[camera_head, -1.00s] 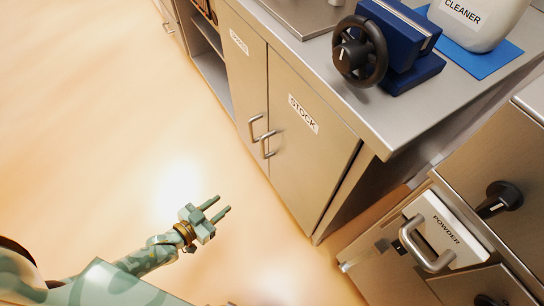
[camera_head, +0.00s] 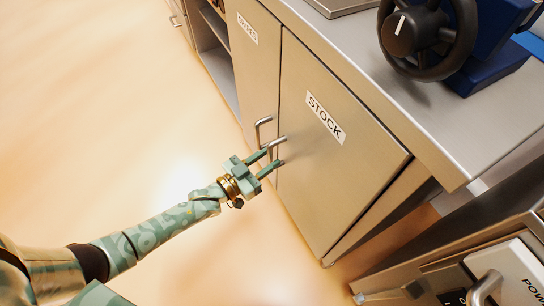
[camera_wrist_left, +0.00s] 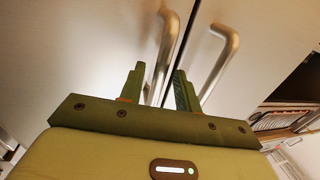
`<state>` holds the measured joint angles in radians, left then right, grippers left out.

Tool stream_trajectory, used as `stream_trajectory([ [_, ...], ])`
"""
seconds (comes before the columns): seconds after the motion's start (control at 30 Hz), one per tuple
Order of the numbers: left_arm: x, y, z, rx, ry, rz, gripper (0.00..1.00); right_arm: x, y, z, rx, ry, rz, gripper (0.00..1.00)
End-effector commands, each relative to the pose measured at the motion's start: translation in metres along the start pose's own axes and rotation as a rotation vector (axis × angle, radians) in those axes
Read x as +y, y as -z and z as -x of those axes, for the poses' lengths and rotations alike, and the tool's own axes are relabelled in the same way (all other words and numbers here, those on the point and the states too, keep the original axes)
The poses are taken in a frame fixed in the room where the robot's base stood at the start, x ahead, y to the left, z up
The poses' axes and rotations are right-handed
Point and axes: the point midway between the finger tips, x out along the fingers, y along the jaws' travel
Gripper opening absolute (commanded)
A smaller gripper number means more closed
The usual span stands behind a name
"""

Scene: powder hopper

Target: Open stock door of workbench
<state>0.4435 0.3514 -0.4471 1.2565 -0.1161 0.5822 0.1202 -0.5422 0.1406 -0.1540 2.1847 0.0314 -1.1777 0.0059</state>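The stock door (camera_head: 335,165), a flat metal panel with a STOCK label, is on the front of the workbench (camera_head: 440,115) in the head view. It looks shut, in line with the door beside it. Its bar handle (camera_head: 279,140) is by its left edge. My left gripper (camera_head: 272,160) is at this handle with its two fingers apart. In the left wrist view the stock door handle (camera_wrist_left: 168,45) runs down between the open fingertips (camera_wrist_left: 160,80). I cannot tell whether a finger touches it. My right gripper is not in view.
The neighbouring door (camera_head: 255,75) has its own handle (camera_head: 261,128) close by; it also shows in the left wrist view (camera_wrist_left: 222,60). A black handwheel (camera_head: 428,38) on a blue block stands on the worktop. A powder unit (camera_head: 505,275) is at lower right. The floor at left is clear.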

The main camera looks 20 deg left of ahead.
Motion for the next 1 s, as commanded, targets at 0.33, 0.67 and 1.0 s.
stream_trajectory([
  [0.33, 0.0, 0.001, -0.017, 0.0, 0.0, 0.001, 0.33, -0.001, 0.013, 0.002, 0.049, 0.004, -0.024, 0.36],
  [0.67, 0.0, 0.001, -0.016, 0.0, 0.0, 0.001, 0.0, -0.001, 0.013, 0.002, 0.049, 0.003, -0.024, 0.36],
  [1.0, 0.0, 0.002, -0.002, -0.001, 0.049, 0.002, 0.0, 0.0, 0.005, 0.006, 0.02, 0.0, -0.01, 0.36],
])
